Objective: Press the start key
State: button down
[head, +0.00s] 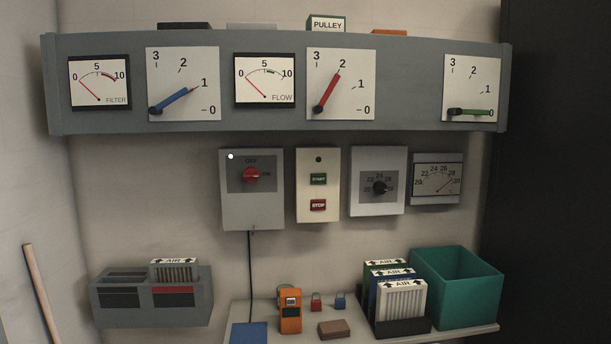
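The start key (319,179) is a small green button marked START on a cream wall box (317,213). A red STOP key (318,205) sits below it, and a dark round lamp is above it. The box hangs on the wall in the middle of the head view, between a grey box with a red rotary switch (251,175) and a grey box with a black dial knob (380,188). The red switch appears turned to ON, and a small white lamp is lit at that box's upper left. My gripper is not in view.
A grey panel (422,110) with gauges and coloured levers juts out above the boxes. Below, a shelf (455,333) holds an orange handheld device (290,312), air filters (402,300) and a green bin (470,290). The space before the start key looks clear.

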aim_at(316, 178)
jog(key=i, duration=1.1)
